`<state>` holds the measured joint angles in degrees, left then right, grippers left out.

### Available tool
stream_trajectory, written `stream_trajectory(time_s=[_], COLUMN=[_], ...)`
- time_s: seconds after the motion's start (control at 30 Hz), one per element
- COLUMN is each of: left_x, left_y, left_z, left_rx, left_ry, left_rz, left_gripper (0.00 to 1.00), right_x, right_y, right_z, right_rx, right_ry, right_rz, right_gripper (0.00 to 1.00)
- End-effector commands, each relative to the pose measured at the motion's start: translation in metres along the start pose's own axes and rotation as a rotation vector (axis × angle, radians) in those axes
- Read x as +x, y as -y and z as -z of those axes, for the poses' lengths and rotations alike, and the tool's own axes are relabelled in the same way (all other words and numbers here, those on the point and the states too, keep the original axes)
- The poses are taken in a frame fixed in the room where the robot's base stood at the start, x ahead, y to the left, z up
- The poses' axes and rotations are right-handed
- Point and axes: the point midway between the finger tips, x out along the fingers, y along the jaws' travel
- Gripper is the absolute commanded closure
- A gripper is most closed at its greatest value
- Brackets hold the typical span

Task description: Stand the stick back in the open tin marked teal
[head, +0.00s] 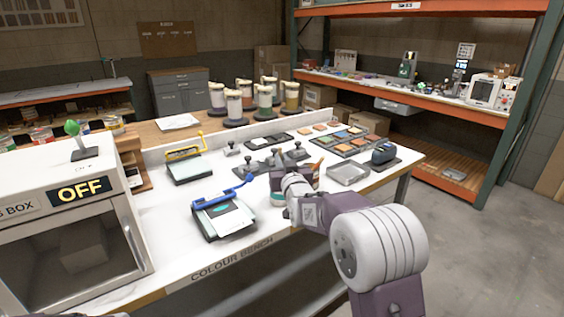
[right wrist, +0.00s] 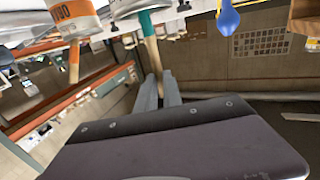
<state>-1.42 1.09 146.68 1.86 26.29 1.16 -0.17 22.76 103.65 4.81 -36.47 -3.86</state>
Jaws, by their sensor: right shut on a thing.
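My right gripper (head: 280,180) is over the front part of the bench. In the right wrist view its fingers (right wrist: 160,92) are shut on a wooden stick (right wrist: 153,55). The stick's teal-coated end (right wrist: 147,23) points away from the gripper, toward the bench. A tin with a teal band (head: 277,200) shows in the head view just under the gripper, partly hidden by it. I cannot tell whether the stick's end is inside this tin.
An orange-labelled tin (right wrist: 75,20) with its own stick (right wrist: 73,62) stands close by. A blue-handled press (head: 224,214) is to the left and a grey tray (head: 348,174) to the right. A light box (head: 70,235) fills the bench's left end.

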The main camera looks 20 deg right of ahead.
Motion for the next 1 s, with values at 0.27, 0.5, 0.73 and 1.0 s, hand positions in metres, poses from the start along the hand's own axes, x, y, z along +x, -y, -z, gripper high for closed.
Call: stream_trajectory(time_s=[0.27, 0.5, 0.73, 1.0], left_x=[0.000, 0.001, 0.007, 0.009], left_y=[0.000, 0.000, 0.000, 0.000], left_z=[0.000, 0.000, -0.001, -0.001], left_rx=[0.000, 0.000, 0.000, 0.000], left_ry=[0.000, 0.000, 0.000, 0.000], left_rz=[0.000, 0.000, 0.000, 0.000], left_gripper=[0.64, 0.64, 0.64, 0.64], right_x=[0.000, -0.007, -0.057, -0.090], right_y=[0.000, 0.000, 0.000, 0.000], right_z=[0.000, 0.000, 0.000, 0.000], right_rx=[0.000, 0.000, 0.000, 0.000], right_ry=[0.000, 0.000, -0.002, 0.000], right_rz=[0.000, 0.000, 0.001, 0.000], right_gripper=[0.64, 0.64, 0.64, 0.64])
